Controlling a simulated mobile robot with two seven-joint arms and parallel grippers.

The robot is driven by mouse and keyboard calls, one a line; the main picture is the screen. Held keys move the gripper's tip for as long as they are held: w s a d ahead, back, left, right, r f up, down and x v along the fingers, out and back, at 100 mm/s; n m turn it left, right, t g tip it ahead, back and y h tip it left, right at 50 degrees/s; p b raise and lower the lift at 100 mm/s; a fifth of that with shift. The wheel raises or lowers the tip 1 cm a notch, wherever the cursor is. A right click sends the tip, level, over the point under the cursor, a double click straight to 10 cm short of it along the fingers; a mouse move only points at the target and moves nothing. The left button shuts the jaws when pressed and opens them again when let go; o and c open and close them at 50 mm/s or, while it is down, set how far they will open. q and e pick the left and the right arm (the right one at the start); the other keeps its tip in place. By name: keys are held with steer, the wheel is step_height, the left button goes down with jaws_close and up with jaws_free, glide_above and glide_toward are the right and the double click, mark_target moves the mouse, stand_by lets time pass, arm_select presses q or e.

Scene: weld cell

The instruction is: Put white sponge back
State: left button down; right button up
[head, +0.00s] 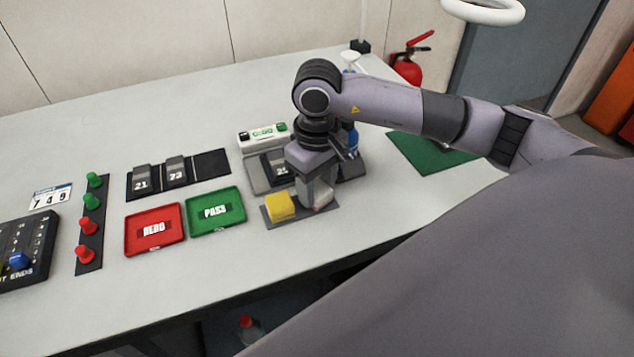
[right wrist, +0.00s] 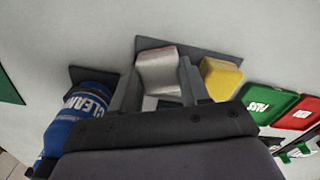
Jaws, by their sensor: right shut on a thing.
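The white sponge (right wrist: 158,72), with a pinkish tint, is between the fingers of my right gripper (right wrist: 160,88) in the right wrist view. In the head view my right gripper (head: 317,192) points down over the grey sponge tray (head: 282,219), shut on the sponge. The yellow sponge (head: 279,206) lies on the left part of this tray, just left of the gripper. The white sponge is at the tray's right part; I cannot tell whether it touches the tray. My left gripper is not in view.
A green PASS tray (head: 215,229) and a red tray (head: 154,244) lie left of the sponges. A blue cleaner bottle (right wrist: 78,112) stands close beside my right gripper. A green mat (head: 420,160) lies to the right. The table's front edge is close.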

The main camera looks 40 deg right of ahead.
mark_target(317, 188)
steer(key=shift+f, duration=0.1)
steer(key=shift+f, duration=0.1)
steer(key=o, duration=0.9)
steer(key=shift+o, duration=0.2)
steer(key=shift+r, duration=0.3)
step_height(317, 188, up, 12)
steer(key=shift+b, duration=0.45)
steer(key=shift+f, duration=0.1)
